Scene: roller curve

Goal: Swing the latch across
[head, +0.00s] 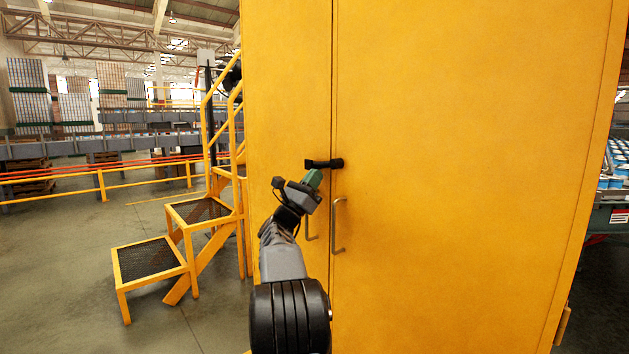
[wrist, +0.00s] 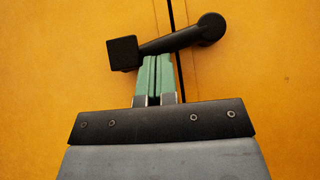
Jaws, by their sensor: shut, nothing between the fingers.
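The black latch (head: 323,163) is on the front of the yellow cabinet, across the seam between its two doors. In the wrist view the latch bar (wrist: 172,41) runs from a round boss on the right door to a square block on the left door. It slopes slightly there and looks near level in the head view. My gripper (head: 316,177) is shut, with green fingers together and nothing between them. In the wrist view the fingertips (wrist: 157,58) are just below the bar, close to the square block. I cannot tell whether they touch it.
The yellow cabinet (head: 470,150) fills the middle and right. Two door handles, one on the right door (head: 338,225) and one partly hidden by my arm, are below the latch. Yellow steps (head: 150,258) stand at the left, with open floor (head: 60,290) beyond.

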